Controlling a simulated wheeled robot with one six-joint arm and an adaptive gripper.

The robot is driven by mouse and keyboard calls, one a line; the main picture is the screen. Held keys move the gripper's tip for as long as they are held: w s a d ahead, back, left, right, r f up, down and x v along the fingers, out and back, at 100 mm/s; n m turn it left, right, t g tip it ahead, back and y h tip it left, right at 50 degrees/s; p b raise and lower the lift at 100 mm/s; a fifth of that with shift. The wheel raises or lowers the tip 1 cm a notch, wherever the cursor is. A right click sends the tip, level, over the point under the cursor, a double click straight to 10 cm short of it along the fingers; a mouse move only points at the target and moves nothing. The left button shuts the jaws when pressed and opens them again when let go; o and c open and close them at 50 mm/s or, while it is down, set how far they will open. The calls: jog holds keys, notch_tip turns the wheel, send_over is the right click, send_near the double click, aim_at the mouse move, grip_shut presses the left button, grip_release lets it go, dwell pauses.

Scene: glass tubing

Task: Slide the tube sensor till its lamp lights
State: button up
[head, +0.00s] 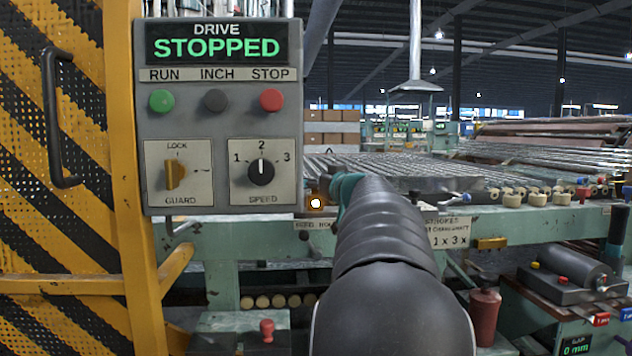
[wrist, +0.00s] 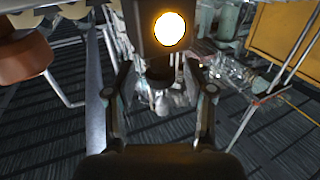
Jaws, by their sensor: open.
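In the wrist view the dark tube sensor (wrist: 150,45) is at the top centre, its round lamp (wrist: 168,29) glowing bright white-yellow. My gripper (wrist: 162,98) is open, with one finger on each side below the lamp. A dark, round part under the sensor shows between the fingers; I cannot tell whether they touch it. In the head view the sensor's lamp (head: 316,203) glows just under the control panel's right corner. My dark arm hides most of what is beside it, and my fingers are hidden there.
The control panel (head: 218,115) reads "DRIVE STOPPED". A yellow-black striped guard (head: 55,190) with a handle stands at left. Glass tubes (head: 400,168) lie on the machine bed behind my arm. A small bench (head: 560,320) with a grey cylinder is at lower right.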

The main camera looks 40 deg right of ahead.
jog(key=v, duration=1.1)
jog(key=shift+s, duration=0.4)
jog(key=shift+f, duration=0.1)
jog(key=a+f+n+g+y, duration=0.2)
jog(key=a+f+g+y, duration=0.45)
jog(key=a+f, duration=1.45)
jog(key=s+a+f+g+h, duration=0.1)
jog(key=s+a+f+g, duration=0.1)
jog(key=s+a+f, duration=0.3)
jog(key=s+a+f+g+h+p, duration=0.1)
jog(key=s+a+f+g, duration=0.2)
jog(key=s+a, duration=0.8)
jog(key=shift+a+f+n, duration=0.4)
jog(key=shift+a+f, duration=0.35)
jog(key=shift+f, duration=0.25)
